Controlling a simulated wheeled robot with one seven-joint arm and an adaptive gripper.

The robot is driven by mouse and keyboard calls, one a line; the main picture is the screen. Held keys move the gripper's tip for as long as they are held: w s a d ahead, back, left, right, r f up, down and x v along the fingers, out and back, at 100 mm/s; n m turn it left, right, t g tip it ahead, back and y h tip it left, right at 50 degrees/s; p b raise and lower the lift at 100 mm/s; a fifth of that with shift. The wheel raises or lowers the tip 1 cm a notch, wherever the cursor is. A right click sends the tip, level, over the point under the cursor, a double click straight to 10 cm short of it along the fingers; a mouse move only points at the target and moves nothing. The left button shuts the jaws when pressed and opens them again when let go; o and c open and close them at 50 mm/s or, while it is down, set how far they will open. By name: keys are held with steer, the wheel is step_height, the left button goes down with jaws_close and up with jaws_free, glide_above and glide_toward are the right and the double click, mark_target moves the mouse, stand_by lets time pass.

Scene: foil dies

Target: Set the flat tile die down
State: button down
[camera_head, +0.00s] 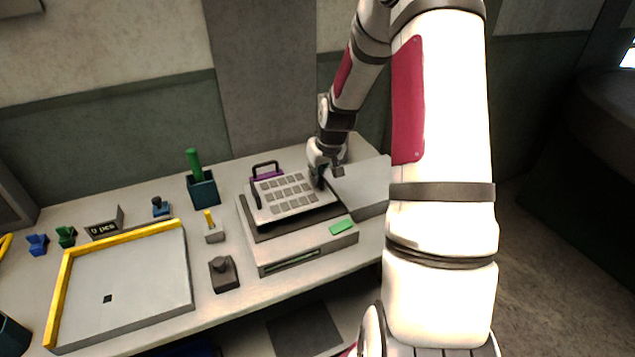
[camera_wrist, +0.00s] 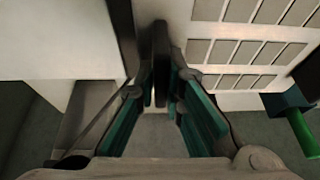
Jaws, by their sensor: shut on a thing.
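The flat tile die (camera_head: 277,207) is a white plate with rows of grey rectangular tiles and a dark handle at each end. It lies flat over the dark bed (camera_head: 262,236) of a white machine; I cannot tell whether it touches the bed. My gripper (camera_head: 320,180) is at the die's right end. In the wrist view my gripper (camera_wrist: 161,80) is shut on the die's dark handle (camera_wrist: 161,45), with a teal-padded finger on each side. The tiled face (camera_wrist: 245,52) shows at upper right there. The left handle (camera_head: 256,192) is free.
The white machine (camera_head: 290,254) has a green label (camera_head: 341,226) and a front slot. A purple thing (camera_head: 266,175) lies behind the die. A yellow-edged tray (camera_head: 140,290), a knob block (camera_head: 223,273), a yellow lever (camera_head: 212,226) and a dark holder (camera_head: 202,190) stand left.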

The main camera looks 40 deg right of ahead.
steer(key=shift+s+x, duration=0.2)
steer(key=shift+x, duration=0.65)
steer(key=shift+s+x, duration=0.2)
steer(key=shift+x, duration=0.65)
steer(key=shift+f, duration=0.2)
steer(key=c, duration=1.7)
jaws_free()
steer(key=shift+f, duration=0.15)
